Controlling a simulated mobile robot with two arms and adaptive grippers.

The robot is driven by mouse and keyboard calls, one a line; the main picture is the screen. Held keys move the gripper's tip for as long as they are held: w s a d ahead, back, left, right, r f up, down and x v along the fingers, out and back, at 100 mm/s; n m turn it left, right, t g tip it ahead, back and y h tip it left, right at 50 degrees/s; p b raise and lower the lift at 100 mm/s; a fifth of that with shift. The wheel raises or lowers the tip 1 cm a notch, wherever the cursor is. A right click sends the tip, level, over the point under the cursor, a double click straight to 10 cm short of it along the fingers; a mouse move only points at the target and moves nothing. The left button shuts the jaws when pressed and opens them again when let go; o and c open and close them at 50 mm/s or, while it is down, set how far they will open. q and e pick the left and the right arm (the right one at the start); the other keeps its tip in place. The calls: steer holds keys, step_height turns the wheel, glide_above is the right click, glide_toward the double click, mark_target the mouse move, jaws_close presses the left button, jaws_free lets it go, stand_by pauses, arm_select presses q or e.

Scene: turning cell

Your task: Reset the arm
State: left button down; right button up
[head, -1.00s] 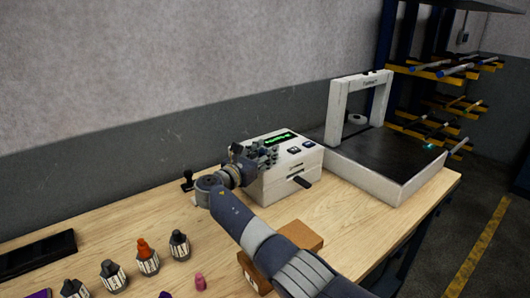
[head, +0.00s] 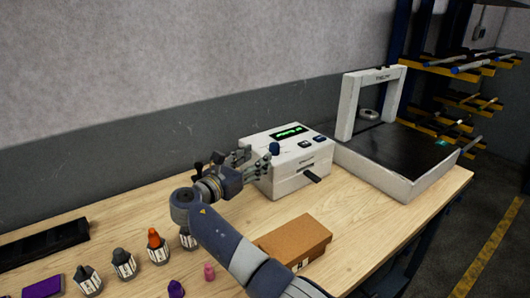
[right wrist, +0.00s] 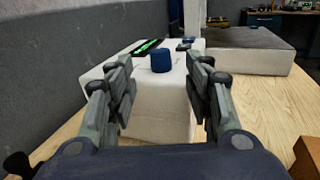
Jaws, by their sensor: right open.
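My right arm reaches in from the bottom of the head view, and its right gripper (head: 262,161) is at the left front side of a white box-shaped device (head: 300,178). My left gripper is not in view.
A cardboard box (head: 297,240) lies beside my right forearm. Several toolholders, one orange-topped (head: 155,243), stand at the front left near a black tray (head: 45,246). A white gantry machine (head: 400,165) stands at the right. Bare wood lies between the cardboard box and the gantry machine.

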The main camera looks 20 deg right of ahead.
steer(key=shift+v, duration=0.9)
